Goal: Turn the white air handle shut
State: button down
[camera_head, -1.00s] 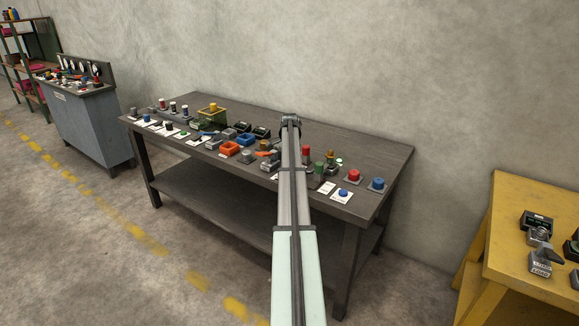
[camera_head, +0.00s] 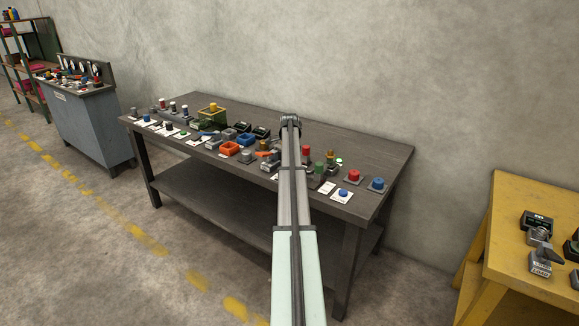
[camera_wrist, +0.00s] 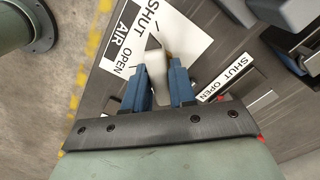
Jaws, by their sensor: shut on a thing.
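In the wrist view, the white air handle (camera_wrist: 157,67) stands between the two blue fingers of my gripper (camera_wrist: 159,74). The fingers are shut on it from both sides. A white label plate (camera_wrist: 124,48) by the handle reads SHUT, AIR and OPEN. The handle's tip is near the SHUT and AIR words, and its lower part is hidden by the fingers and palm. In the head view my arm reaches over the dark bench, and the handle and fingers are hidden behind it.
Another SHUT/OPEN label (camera_wrist: 225,77) and grey fittings lie to the right in the wrist view. A yellow table (camera_head: 510,270) stands at right.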

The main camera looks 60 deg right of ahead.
jog(key=c, duration=1)
grip_release()
notch_tip(320, 180, up, 14)
jog(key=shift+f, duration=0.1)
dwell(0.3)
